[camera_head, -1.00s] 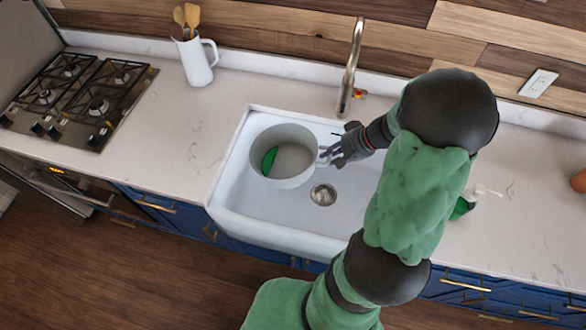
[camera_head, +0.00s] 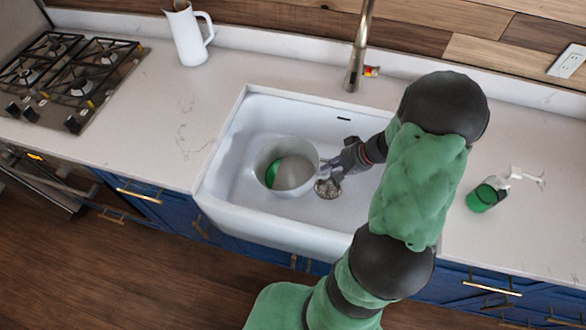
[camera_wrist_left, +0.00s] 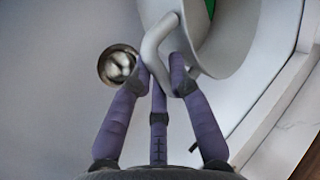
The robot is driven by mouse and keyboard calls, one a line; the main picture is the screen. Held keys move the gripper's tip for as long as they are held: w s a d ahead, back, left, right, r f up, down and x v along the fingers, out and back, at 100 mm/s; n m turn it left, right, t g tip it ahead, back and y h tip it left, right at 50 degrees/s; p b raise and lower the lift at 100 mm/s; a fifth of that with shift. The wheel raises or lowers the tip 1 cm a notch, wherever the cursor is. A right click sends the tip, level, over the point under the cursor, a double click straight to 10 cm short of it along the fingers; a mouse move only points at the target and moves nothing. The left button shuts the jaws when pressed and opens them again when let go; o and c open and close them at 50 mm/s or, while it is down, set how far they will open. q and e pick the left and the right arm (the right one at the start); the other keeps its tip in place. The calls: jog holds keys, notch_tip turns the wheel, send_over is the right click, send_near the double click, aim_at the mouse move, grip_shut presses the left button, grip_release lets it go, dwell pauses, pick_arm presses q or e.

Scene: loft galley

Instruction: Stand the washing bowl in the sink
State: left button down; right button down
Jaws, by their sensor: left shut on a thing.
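The washing bowl (camera_head: 262,166) is pale grey with a side handle and a green thing (camera_head: 272,172) inside. It is upright, within the walls of the white sink (camera_head: 239,245), left of the drain (camera_head: 328,188). I cannot tell if its base touches the sink floor. My left gripper (camera_head: 332,170) is at the bowl's right side. In the left wrist view its purple fingers (camera_wrist_left: 160,82) are shut on the handle (camera_wrist_left: 152,45), with the bowl wall (camera_wrist_left: 235,50) beyond. My right gripper is out of view.
The faucet (camera_head: 358,50) rises behind the sink. A white pitcher (camera_head: 188,38) and the gas hob (camera_head: 65,75) are at the left. The counter between hob and sink is clear.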

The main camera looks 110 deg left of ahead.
aim_at(312, 185)
pick_arm(q)
jog(key=d+f+m, duration=0.1)
jog(key=d+f+m+g+y+b, duration=0.1)
jog(key=d, duration=0.2)
jog(key=shift+s+d+f+m+g+y, duration=0.1)
jog(key=shift+s+f+m+g+y, duration=0.05)
jog(key=shift+f+m+g+y, duration=0.2)
jog(key=shift+m+y, duration=0.85)
jog(key=s+a+f+b, duration=0.1)
jog(key=a+f+b, duration=0.1)
jog(key=a+f, duration=0.2)
jog(key=s+a+f+b, duration=0.1)
jog(key=a+f+b, duration=0.1)
jog(key=a+f, duration=0.2)
jog(key=s+a+f+b, duration=0.1)
jog(key=a+f+b, duration=0.1)
jog(key=a+f, duration=0.2)
jog(key=shift+a+f, duration=0.1)
jog(key=shift+f, duration=0.65)
jog(key=c, duration=1.2)
grip_release()
jog(key=shift+r, duration=0.1)
jog(key=shift+w, duration=0.1)
